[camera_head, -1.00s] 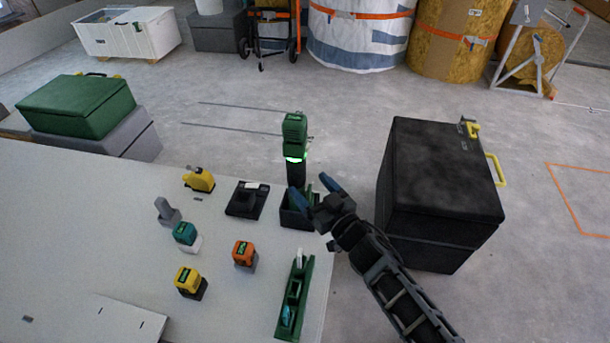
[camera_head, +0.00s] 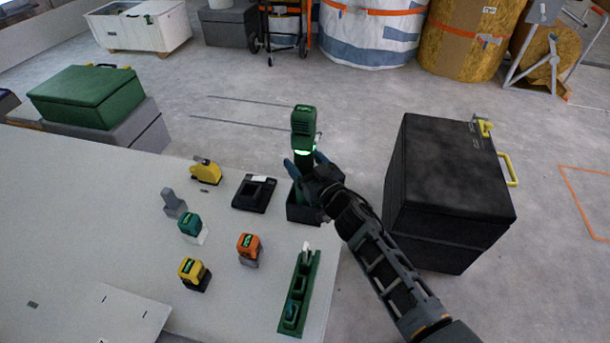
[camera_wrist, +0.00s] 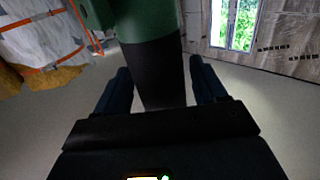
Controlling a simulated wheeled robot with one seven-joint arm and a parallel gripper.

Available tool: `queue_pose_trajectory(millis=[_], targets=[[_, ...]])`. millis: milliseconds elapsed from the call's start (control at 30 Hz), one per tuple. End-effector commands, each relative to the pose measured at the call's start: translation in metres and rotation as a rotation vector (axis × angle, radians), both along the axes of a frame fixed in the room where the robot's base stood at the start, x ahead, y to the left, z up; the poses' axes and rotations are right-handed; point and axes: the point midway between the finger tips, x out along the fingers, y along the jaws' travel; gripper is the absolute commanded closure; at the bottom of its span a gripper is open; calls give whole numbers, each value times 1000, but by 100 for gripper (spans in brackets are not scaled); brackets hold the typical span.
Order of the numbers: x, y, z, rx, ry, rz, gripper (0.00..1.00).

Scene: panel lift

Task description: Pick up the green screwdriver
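The green screwdriver (camera_head: 304,118) is a power tool with a green top, a lit green ring and a dark handle. It stands upright in a dark open box (camera_head: 298,214) at the table's right edge. My gripper (camera_head: 305,163) is at the dark handle, just below the lit ring, with one blue finger on each side. In the wrist view the black handle (camera_wrist: 158,75) rises between the two fingers (camera_wrist: 164,88), with the green body (camera_wrist: 145,18) above. The fingers look open, with a narrow gap beside the handle. The handle's lower end is hidden by my gripper.
The white table (camera_head: 120,220) holds a yellow tool (camera_head: 206,171), a black charger (camera_head: 254,194), several small coloured devices and a green level tray (camera_head: 299,295). A large black box (camera_head: 445,190) stands on the floor to the right, close to my arm.

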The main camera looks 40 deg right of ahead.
Motion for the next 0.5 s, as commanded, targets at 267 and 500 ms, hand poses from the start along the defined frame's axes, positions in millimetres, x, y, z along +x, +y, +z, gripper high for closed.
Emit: queue_pose_trajectory(millis=[267,500], targets=[[0,0,0,0,0,0,56],[0,0,0,0,0,0,79]])
